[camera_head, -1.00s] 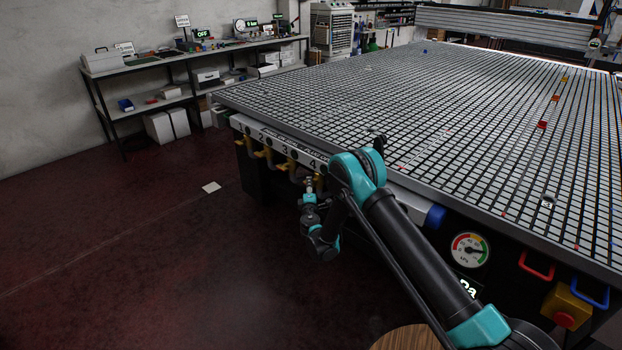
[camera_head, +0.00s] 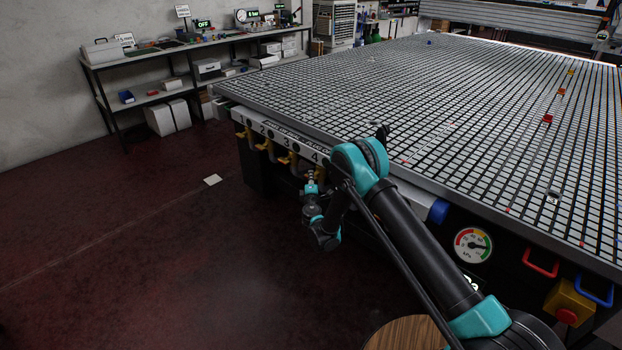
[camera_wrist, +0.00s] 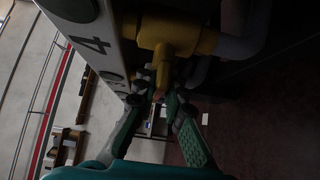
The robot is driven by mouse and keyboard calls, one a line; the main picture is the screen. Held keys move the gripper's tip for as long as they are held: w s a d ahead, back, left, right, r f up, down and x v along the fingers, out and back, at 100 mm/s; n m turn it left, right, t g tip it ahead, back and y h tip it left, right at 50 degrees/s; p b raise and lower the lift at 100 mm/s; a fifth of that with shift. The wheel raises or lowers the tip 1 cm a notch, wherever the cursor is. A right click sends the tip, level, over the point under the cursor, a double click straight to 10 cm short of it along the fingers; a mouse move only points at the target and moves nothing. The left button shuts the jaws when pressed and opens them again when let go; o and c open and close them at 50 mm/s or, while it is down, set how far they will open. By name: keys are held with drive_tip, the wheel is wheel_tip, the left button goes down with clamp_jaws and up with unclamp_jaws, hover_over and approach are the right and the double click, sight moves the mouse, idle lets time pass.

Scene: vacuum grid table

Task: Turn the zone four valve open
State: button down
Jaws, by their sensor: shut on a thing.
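The zone four valve is a yellow valve (camera_wrist: 165,38) beside the label "4" on the white strip (camera_wrist: 98,46) in the wrist view. In the head view, the label "4" (camera_head: 314,156) shows on the table's side strip, and the valve below it is mostly hidden by my arm. My gripper (camera_wrist: 160,95) is shut on the valve's yellow handle (camera_wrist: 164,74), its fingers on either side of it. In the head view my gripper (camera_head: 311,180) is small, under the table edge. The exact angle of the handle is hard to tell in the dark.
Several other yellow valves (camera_head: 264,145) line the table's side to the left. The grid table (camera_head: 430,110) fills the right. A pressure gauge (camera_head: 473,245), a red handle (camera_head: 540,263) and a yellow box with a red button (camera_head: 570,303) sit on the near side.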

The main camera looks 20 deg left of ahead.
drive_tip(key=n+g+h, duration=0.2)
drive_tip(key=n+g, duration=0.1)
drive_tip(key=n+g+h, duration=0.2)
drive_tip(key=n+h, duration=0.1)
drive_tip(key=shift+g+h, duration=0.3)
drive_tip(key=shift+g, duration=0.1)
drive_tip(key=n+g+h, duration=0.1)
drive_tip(key=h, duration=0.1)
drive_tip(key=shift+n+h, duration=0.3)
drive_tip(key=shift+n+g+h, duration=0.6)
drive_tip(key=shift+g+h, duration=0.1)
drive_tip(key=shift+h, duration=0.3)
drive_tip(key=c, duration=1.6)
unclamp_jaws()
drive_tip(key=shift+d, duration=0.1)
drive_tip(key=shift+c, duration=0.2)
drive_tip(key=shift+o, duration=0.2)
